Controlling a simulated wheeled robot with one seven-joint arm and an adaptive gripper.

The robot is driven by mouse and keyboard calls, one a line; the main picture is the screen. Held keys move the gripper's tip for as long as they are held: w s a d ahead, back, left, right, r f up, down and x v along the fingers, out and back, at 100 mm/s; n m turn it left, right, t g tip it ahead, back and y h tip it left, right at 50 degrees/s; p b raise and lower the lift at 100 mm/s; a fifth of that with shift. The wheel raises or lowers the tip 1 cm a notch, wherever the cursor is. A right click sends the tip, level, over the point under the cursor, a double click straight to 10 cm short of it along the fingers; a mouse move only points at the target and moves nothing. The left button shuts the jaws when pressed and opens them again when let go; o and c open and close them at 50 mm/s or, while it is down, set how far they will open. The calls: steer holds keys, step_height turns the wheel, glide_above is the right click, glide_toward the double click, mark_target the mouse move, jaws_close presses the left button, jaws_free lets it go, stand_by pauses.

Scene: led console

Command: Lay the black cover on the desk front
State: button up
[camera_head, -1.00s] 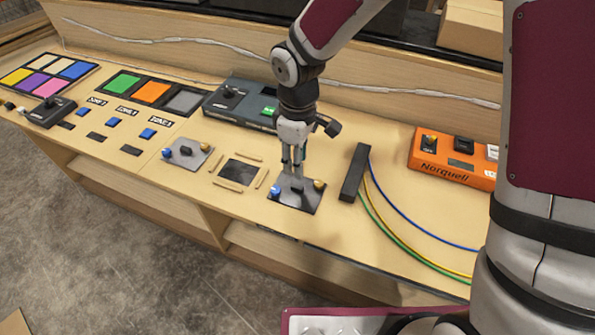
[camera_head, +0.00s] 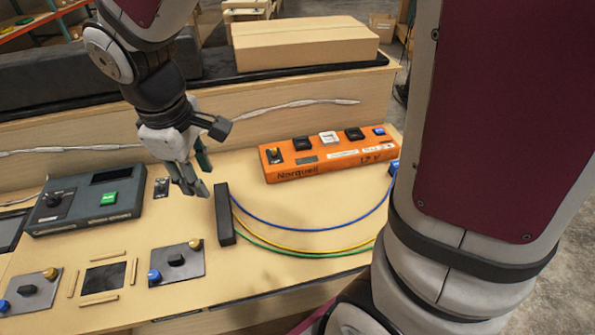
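The black cover, a long narrow black block (camera_head: 225,213), lies on the desk (camera_head: 205,275) right of centre-left. Blue, yellow and green cables (camera_head: 300,247) run out from its right side. My gripper (camera_head: 193,190) hangs just left of and above the far end of the block, apart from it. Its fingers point down, look a little spread and hold nothing that I can see. The desk front edge (camera_head: 235,300) runs along the bottom of the view.
Two dark plates with knobs (camera_head: 190,268) (camera_head: 40,285) flank a black square (camera_head: 104,277) framed by wooden strips. A dark console with a green button (camera_head: 85,205) stands left. An orange Norqueli box (camera_head: 325,157) stands behind the cables. Free desk shows before the cables.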

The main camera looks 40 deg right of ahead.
steer(key=s+d+r+m+t, duration=0.1)
steer(key=s+d+r+m, duration=0.3)
steer(key=s, duration=0.4)
steer(key=s+d+r+m+t+y, duration=0.1)
steer(key=s+d+r+m, duration=0.2)
steer(key=s, duration=0.6)
steer(key=shift+s+d+r+m, duration=0.35)
steer(key=shift+d+m, duration=0.55)
steer(key=shift+d, duration=0.15)
step_height(320, 180, up, 4)
steer(key=p, duration=0.2)
steer(key=shift+f+t+p, duration=0.25)
steer(key=shift+t+p, duration=0.1)
steer(key=shift+t, duration=0.05)
